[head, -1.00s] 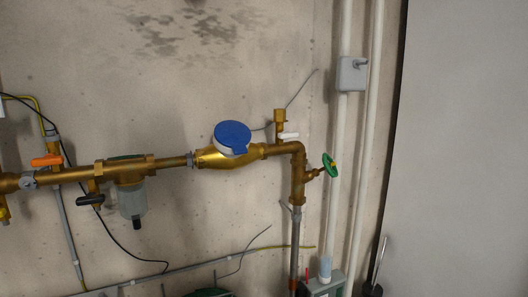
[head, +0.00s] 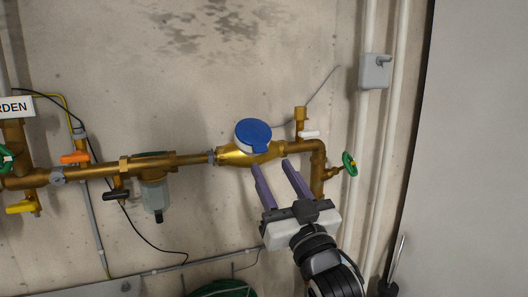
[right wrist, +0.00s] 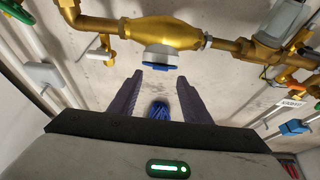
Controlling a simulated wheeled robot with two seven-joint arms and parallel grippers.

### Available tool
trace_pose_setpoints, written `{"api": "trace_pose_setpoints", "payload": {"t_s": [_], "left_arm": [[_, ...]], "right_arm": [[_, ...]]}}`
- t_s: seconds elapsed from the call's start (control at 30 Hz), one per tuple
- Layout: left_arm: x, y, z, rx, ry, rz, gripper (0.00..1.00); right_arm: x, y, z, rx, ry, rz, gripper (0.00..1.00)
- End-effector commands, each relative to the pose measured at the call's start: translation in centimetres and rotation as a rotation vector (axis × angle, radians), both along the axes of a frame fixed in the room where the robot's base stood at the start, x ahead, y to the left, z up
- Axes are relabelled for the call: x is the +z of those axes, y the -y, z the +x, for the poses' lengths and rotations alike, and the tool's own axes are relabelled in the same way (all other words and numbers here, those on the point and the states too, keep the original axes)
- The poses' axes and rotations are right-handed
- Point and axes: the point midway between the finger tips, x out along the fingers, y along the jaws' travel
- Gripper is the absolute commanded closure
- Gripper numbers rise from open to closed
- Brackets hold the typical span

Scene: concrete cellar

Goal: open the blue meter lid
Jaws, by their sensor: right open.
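The blue meter lid (head: 253,134) lies shut on the brass water meter (head: 245,155) in the middle of the head view, with a small blue tab at its lower edge. In the right wrist view the meter's pale housing and blue lid (right wrist: 161,57) show near the top, under the brass body (right wrist: 160,28). My right gripper (head: 271,166) is open and empty, its two purple fingers pointing up just below the meter. In the right wrist view its fingertips (right wrist: 160,76) lie to either side just below the lid, apparently apart from it. My left gripper is not in view.
The brass pipe (head: 100,170) runs along the wall with a clear filter bowl (head: 154,195) and an orange-handled valve (head: 75,157). A green handwheel (head: 349,164) and pale vertical pipes (head: 357,150) stand at right. A blue object (right wrist: 158,109) shows beyond my fingers.

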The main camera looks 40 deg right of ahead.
Motion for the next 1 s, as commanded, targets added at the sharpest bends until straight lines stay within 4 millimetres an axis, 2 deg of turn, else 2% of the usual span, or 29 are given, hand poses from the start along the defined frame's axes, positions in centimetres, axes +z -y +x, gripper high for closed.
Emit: {"api": "trace_pose_setpoints", "payload": {"t_s": [0.1, 0.3, 0.47, 0.73, 1.0], "left_arm": [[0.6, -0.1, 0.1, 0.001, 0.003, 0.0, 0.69], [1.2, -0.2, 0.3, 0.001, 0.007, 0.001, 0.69], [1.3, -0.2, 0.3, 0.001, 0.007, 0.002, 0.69], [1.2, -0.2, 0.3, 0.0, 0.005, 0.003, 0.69], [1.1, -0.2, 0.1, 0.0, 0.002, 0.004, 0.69]], "right_arm": [[1.2, 0.5, 2.2, 0.001, 0.001, 0.0, 0.56], [2.1, 1.1, 4.7, 0.001, -0.002, 0.0, 0.56], [2.3, 1.3, 5.6, 0.001, -0.002, 0.0, 0.56], [2.3, 1.3, 5.7, 0.002, -0.002, 0.0, 0.56], [2.3, 1.3, 5.7, 0.002, -0.003, 0.0, 1.0]]}}
